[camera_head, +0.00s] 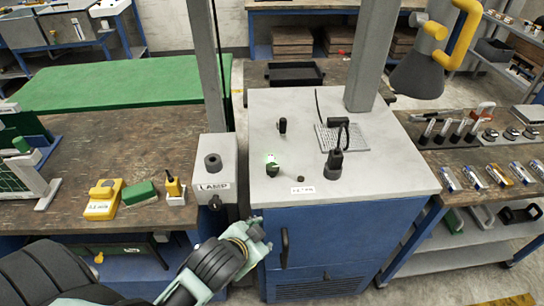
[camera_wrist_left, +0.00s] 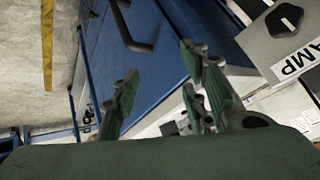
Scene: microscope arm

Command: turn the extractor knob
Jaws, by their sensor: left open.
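A white-topped blue cabinet (camera_head: 400,175) fills the middle of the head view. On its top are a dark upright knob (camera_head: 282,126), another dark knob with a green light (camera_head: 272,165), and a small black knob (camera_head: 300,180) beside a white label (camera_head: 303,190). The label is too small to read, so I cannot tell which is the extractor knob. A grey extractor hood (camera_head: 417,75) on a yellow arm hangs at upper right. My left gripper (camera_head: 252,233) is at the cabinet's front left corner, apart from these knobs. Its fingers (camera_wrist_left: 168,92) are open and empty in the wrist view.
A grey box marked LAMP (camera_head: 214,180) with a dark knob stands left of the cabinet; it also shows in the wrist view (camera_wrist_left: 262,45). A black handle (camera_head: 284,248) sticks out of the cabinet front. Two grey posts (camera_head: 372,55) rise behind.

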